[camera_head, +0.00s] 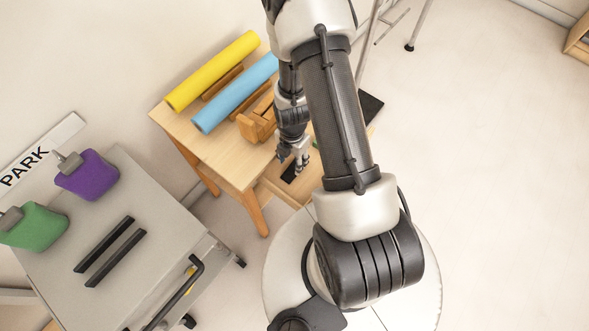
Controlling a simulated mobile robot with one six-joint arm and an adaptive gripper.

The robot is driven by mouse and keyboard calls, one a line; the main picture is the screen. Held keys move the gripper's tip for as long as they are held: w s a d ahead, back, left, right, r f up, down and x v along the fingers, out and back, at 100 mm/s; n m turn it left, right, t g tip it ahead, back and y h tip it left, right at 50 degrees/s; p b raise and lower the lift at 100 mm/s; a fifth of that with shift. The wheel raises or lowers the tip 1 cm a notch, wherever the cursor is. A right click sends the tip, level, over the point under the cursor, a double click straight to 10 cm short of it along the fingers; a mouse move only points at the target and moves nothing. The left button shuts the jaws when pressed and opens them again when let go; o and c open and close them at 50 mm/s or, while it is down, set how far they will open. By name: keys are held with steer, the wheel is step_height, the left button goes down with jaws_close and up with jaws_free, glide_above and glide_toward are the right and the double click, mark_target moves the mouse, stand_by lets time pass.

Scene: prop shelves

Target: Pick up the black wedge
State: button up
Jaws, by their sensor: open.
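My gripper (299,164) is open and hangs over the front part of the wooden table (222,158), pointing down. A small black piece (289,174) lies on the table just left of and below the fingertips, partly covered by the gripper; it may be the black wedge. I see no gap clearly enough to tell whether the fingers touch it. A larger flat black thing (371,107) lies at the table's right end, partly hidden behind my arm. Its shape as a wedge cannot be told.
A yellow roll (212,71), a blue roll (235,93) and a brown wooden object (257,120) lie on the table's left half. A grey cart (160,240) with two black bars (116,250) stands at lower left.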

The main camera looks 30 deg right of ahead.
mark_target(293, 169)
step_height(293, 169, down, 2)
steer(key=shift+f+b, duration=0.25)
steer(key=shift+b, duration=0.15)
steer(key=f+b, duration=0.2)
steer(key=f, duration=0.1)
steer(key=f+b, duration=0.1)
steer(key=f, duration=0.1)
steer(key=shift+w+d+f, duration=0.15)
steer(key=shift+w+d, duration=0.2)
steer(key=shift+c, duration=0.5)
steer(key=c, duration=0.7)
steer(key=shift+r, duration=0.25)
